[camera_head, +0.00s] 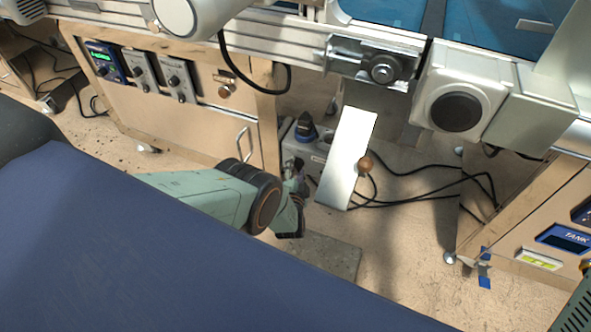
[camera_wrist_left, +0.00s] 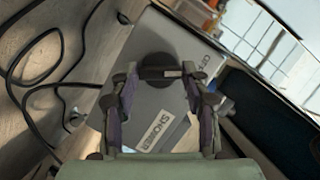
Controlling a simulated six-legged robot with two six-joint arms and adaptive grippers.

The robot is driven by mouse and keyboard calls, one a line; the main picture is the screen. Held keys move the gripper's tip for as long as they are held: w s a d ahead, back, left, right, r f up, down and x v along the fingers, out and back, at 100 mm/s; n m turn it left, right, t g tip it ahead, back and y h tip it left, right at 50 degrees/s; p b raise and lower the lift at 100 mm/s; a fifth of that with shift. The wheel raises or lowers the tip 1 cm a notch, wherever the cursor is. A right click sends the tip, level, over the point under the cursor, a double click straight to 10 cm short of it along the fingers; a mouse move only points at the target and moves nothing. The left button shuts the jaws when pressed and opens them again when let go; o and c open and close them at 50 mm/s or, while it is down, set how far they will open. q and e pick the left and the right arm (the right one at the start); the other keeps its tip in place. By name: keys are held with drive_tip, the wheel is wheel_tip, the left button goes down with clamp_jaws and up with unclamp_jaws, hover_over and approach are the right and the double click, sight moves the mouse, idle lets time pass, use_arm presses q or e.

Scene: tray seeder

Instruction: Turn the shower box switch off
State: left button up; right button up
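The shower box (camera_wrist_left: 155,103) is a grey box labelled SHOWER, with a dark round switch knob (camera_wrist_left: 160,60) and an OFF marking beside it. In the head view the shower box (camera_head: 322,147) stands low beside the wooden cabinet, partly behind a tilted pale panel. My left gripper (camera_head: 297,170) is just in front of it. In the left wrist view the left gripper (camera_wrist_left: 161,76) is open, with one finger on each side of the knob's near end. I cannot tell whether the fingers touch it.
The pale panel (camera_head: 347,160) with a brown ball knob (camera_head: 366,163) stands right of the gripper. Black cables (camera_head: 425,198) lie on the floor. The wooden cabinet (camera_head: 185,125) is on the left. A metal rail and grey housings (camera_head: 460,95) hang above.

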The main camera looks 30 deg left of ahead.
use_arm(q)
drive_tip(key=c, duration=0.6)
drive_tip(key=shift+a+r+n+h, duration=0.15)
drive_tip(key=shift+n+h, duration=0.15)
drive_tip(key=shift+n, duration=0.5)
drive_tip(key=shift+c, duration=0.2)
drive_tip(key=shift+n+g+h+p, duration=0.35)
drive_tip(key=shift+n+h, duration=0.45)
drive_tip(key=shift+n, duration=0.4)
drive_tip(key=o, duration=1.1)
drive_tip(key=shift+o, duration=0.2)
drive_tip(key=v, duration=1.2)
